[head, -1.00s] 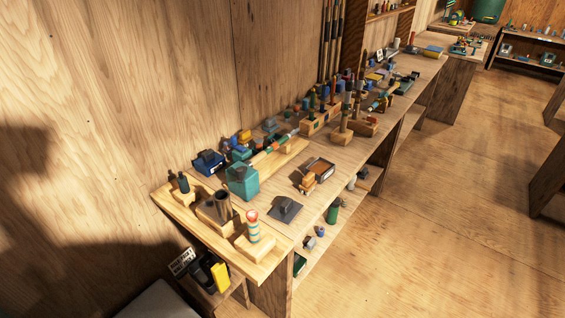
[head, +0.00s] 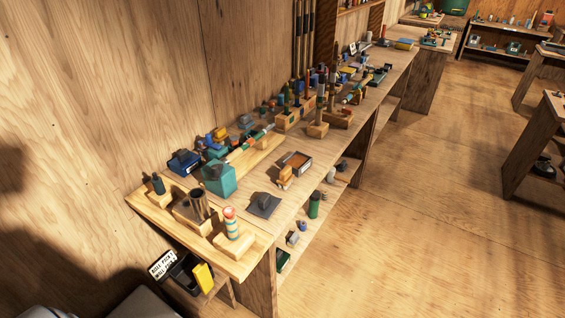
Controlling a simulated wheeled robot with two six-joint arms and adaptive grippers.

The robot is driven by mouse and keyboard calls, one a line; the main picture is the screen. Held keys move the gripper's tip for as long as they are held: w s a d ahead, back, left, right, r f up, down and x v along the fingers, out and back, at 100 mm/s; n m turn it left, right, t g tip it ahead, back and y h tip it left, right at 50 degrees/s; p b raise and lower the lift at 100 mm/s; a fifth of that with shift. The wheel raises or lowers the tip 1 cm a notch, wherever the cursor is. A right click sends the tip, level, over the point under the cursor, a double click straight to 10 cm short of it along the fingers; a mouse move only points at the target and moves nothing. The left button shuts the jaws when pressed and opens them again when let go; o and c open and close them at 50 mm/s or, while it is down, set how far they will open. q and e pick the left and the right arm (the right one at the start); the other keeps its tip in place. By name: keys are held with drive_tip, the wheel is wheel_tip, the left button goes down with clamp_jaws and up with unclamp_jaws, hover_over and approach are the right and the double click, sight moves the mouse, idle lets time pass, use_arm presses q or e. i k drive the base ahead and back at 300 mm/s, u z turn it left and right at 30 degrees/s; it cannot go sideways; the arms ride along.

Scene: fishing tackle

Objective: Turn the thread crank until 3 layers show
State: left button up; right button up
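A long wooden workbench (head: 240,268) runs along the wall from front left to back right. Near its front end stands a teal box (head: 219,180), with a wooden base and a thin rod (head: 248,146) with teal and red parts behind it. I cannot make out a thread crank or any thread layers at this size. A red-topped striped peg (head: 231,222) stands upright on a small wooden block at the front corner. Neither of my grippers shows in the head view.
A dark cylinder on a block (head: 200,206), a dark flat pad (head: 264,205) and a small tray (head: 297,161) also stand on the bench. A yellow item (head: 204,277) is below its front end. The floor (head: 400,220) to the right is open, with other benches beyond.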

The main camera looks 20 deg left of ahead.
sight(217, 168)
drive_tip(key=z, duration=0.4)
drive_tip(key=i, duration=2.55)
drive_tip(key=u, duration=3.7)
